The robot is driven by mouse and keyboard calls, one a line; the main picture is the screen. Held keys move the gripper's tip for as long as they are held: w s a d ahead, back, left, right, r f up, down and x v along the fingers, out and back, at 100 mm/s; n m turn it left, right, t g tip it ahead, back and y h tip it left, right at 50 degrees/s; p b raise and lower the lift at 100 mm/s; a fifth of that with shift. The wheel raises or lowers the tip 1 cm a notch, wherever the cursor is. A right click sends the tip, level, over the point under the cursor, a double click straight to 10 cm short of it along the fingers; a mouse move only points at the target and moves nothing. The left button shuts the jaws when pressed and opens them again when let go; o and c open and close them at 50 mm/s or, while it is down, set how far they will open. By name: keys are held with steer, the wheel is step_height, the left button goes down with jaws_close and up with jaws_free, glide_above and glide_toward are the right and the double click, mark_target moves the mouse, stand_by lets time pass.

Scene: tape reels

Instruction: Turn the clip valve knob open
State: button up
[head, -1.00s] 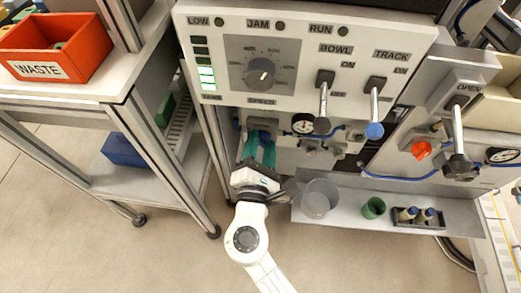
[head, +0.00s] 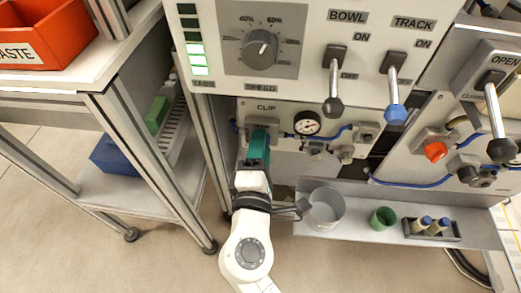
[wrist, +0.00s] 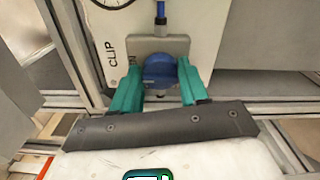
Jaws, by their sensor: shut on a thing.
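A pressure gauge (head: 307,123) and blue tubing are right of my gripper. The control box (head: 291,55) with levers overhangs above. A shelf (head: 350,228) carries a clear cup (head: 325,209) and a green cup (head: 383,218). A metal-framed cart (head: 150,145) stands close on the left.

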steer(key=shift+f, duration=0.1)
stand_by(0.3)
steer(key=o, duration=1)
steer(key=shift+o, duration=0.2)
steer(key=shift+s, duration=0.1)
steer(key=s+p, duration=0.1)
steer(key=s, duration=0.9)
steer(key=shift+s+a, duration=0.2)
steer(key=shift+s, duration=0.15)
